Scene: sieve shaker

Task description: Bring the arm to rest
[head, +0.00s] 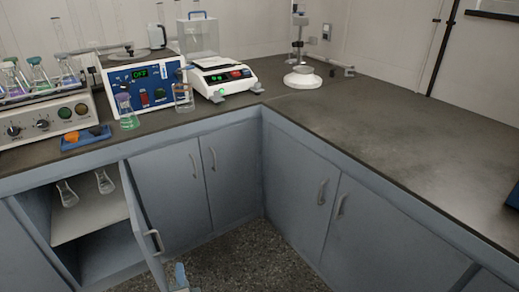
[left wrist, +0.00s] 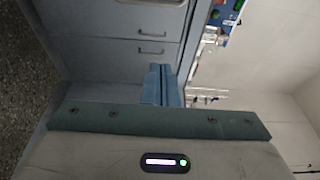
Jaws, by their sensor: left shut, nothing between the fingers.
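My left gripper (head: 181,278) shows small at the bottom edge of the head view, low in front of the cabinets and below counter height. In the left wrist view its blue fingers (left wrist: 160,85) are closed together with nothing between them. They touch nothing that I can see. Most of my left arm is outside the head view. My right gripper is not in view.
A cabinet door (head: 143,228) stands open left of my left gripper; two flasks (head: 86,188) stand inside. The counter (head: 400,130) carries a blue instrument reading OFF (head: 145,84), a balance (head: 222,77) and glassware. Its right part is largely clear.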

